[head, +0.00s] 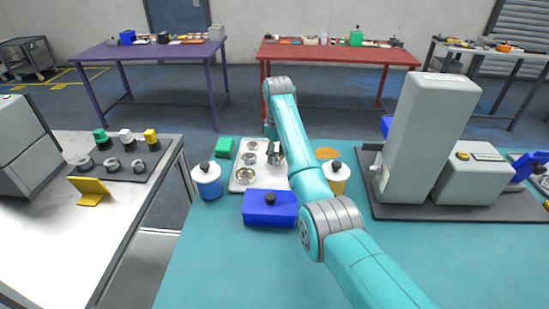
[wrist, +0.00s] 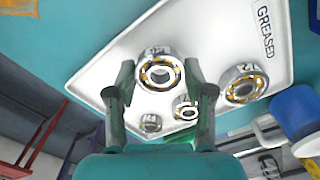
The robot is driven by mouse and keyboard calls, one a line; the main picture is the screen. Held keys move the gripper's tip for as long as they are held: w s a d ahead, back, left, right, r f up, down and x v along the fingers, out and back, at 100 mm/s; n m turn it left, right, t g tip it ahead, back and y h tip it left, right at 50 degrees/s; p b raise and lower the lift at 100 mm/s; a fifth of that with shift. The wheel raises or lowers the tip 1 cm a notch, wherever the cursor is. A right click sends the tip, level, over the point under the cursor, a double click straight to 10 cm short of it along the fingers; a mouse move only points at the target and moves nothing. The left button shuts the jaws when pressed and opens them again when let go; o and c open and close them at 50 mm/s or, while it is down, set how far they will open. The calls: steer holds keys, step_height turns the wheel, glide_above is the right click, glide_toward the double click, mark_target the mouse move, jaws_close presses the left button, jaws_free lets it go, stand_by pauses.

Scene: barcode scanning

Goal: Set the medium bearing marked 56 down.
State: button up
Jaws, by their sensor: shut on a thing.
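In the wrist view my gripper (wrist: 160,76) is shut on a bearing (wrist: 160,60), a silver ring with golden balls; its marking is not clearly readable. The bearing is between the fingertips over a white tray (wrist: 112,58) labelled GREASED; I cannot tell whether it touches the tray. A larger bearing (wrist: 243,84) sits on the tray to the right, and two smaller ones (wrist: 185,108) (wrist: 150,123) lie below. In the head view my gripper (head: 275,153) is over the right side of the tray (head: 236,184); the held bearing is hidden there.
A blue box (head: 262,215) with a black knob stands in front of the tray. A blue-and-white jar (head: 207,184) is to its left, a yellow-and-white jar (head: 335,182) to its right. A green block (head: 224,148) lies behind. A tall grey machine (head: 425,135) stands further right.

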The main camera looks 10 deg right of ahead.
steer(key=shift+f, duration=0.8)
steer(key=shift+f, duration=0.1)
steer(key=o, duration=1.3)
steer(key=shift+c, duration=0.2)
